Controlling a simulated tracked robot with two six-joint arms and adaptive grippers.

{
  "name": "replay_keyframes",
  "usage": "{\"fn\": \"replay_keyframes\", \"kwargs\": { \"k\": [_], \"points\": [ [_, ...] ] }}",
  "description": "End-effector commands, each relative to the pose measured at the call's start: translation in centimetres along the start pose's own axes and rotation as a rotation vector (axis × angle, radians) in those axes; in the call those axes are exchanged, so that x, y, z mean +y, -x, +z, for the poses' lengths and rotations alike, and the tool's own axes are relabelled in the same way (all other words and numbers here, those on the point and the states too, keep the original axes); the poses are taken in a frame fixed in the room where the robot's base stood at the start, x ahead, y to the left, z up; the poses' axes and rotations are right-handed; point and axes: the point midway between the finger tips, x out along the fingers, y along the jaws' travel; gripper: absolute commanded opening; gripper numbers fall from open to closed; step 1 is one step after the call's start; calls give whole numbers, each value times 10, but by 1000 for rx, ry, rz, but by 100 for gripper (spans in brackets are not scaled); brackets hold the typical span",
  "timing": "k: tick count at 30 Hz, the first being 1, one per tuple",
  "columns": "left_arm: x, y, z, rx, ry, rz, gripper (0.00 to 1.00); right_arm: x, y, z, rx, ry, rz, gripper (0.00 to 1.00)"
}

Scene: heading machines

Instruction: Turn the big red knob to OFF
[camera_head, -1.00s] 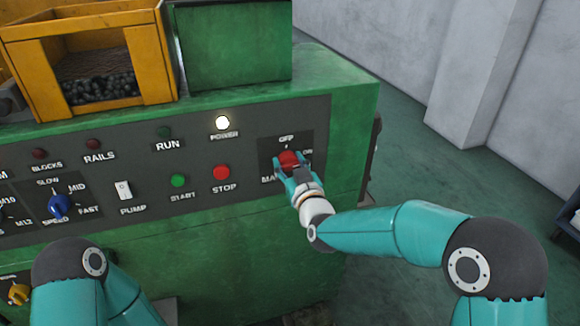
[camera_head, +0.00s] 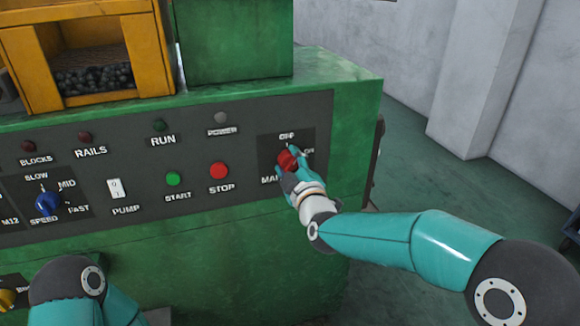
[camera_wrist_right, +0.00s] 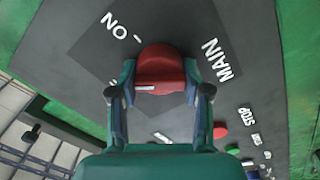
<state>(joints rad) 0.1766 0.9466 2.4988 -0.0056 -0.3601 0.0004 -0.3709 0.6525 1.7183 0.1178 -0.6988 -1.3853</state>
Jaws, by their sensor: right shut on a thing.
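The big red knob (camera_head: 287,159) is on a dark plate at the right end of the control panel, with OFF above it, ON to its right and MAIN at lower left. My right gripper (camera_head: 288,170) is shut on the knob, a finger on each side. In the right wrist view the red knob (camera_wrist_right: 160,70) sits between the fingertips (camera_wrist_right: 161,92). A white mark on its edge faces a label partly hidden by the gripper. The POWER lamp (camera_head: 221,117) is dark. My left gripper is out of view; only part of that arm shows.
The green machine's panel also holds the STOP button (camera_head: 219,171), START button (camera_head: 173,179), PUMP switch (camera_head: 115,189) and blue SPEED knob (camera_head: 47,203). A yellow bin (camera_head: 90,90) stands on top at left. Open floor (camera_head: 420,160) lies to the right.

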Motion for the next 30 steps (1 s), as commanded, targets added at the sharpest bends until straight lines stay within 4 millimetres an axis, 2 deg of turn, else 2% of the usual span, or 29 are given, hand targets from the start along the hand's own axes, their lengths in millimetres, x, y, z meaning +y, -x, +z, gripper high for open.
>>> {"fn": "replay_keyframes", "kwargs": {
  "k": [15,21,30],
  "points": [
    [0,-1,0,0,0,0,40,-5,0,-1,3,449,-6,13],
    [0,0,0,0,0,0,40,-6,0,0,4,555,-8,13],
    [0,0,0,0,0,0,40,-8,0,0,5,617,-10,13]
  ]
}}
